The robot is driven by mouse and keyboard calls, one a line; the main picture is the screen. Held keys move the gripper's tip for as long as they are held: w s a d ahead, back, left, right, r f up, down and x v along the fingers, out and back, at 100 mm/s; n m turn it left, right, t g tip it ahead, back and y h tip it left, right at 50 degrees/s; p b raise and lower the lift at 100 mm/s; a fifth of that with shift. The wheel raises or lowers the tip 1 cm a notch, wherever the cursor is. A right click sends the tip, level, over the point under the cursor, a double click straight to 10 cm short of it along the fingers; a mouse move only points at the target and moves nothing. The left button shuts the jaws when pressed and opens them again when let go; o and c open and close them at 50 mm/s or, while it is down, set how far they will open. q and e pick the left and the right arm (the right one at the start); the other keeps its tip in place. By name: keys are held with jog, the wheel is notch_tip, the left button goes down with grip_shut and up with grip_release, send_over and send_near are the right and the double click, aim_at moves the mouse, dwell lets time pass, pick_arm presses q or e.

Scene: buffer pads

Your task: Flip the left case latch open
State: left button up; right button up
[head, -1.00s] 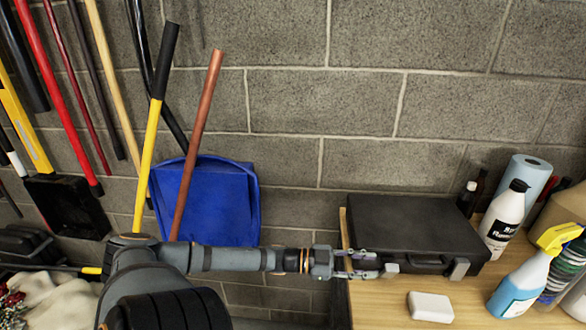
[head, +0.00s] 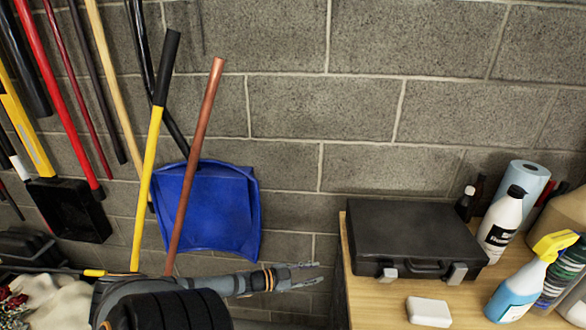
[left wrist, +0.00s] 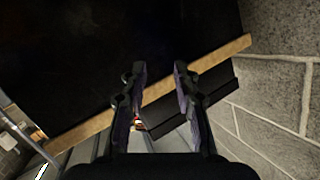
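The black case (head: 415,235) lies closed on the wooden table, with its handle (head: 425,267) on the front side. The left case latch (head: 389,272) is a small grey piece on the front, left of the handle. The right latch (head: 456,273) is a similar grey piece to the right. They are too small to tell whether either is flipped open. My left gripper (head: 305,276) is left of the table edge, apart from the case and empty. In the left wrist view its fingers (left wrist: 158,85) are spread apart. My right gripper is not in view.
The wooden table (head: 375,308) has a white block (head: 429,311) in front of the case. A spray bottle (head: 522,285), a white bottle (head: 500,225) and a paper roll (head: 527,185) stand at the right. A blue dustpan-like scoop (head: 225,210) leans on the block wall.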

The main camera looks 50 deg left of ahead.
pick_arm(q)
jog(key=s+a+f+n+g+y+b, duration=0.1)
jog(key=s+a+f+y, duration=0.3)
jog(key=f, duration=0.7)
jog(key=shift+a+n+g, duration=0.3)
jog(key=shift+a+n, duration=0.15)
jog(key=shift+n, duration=0.45)
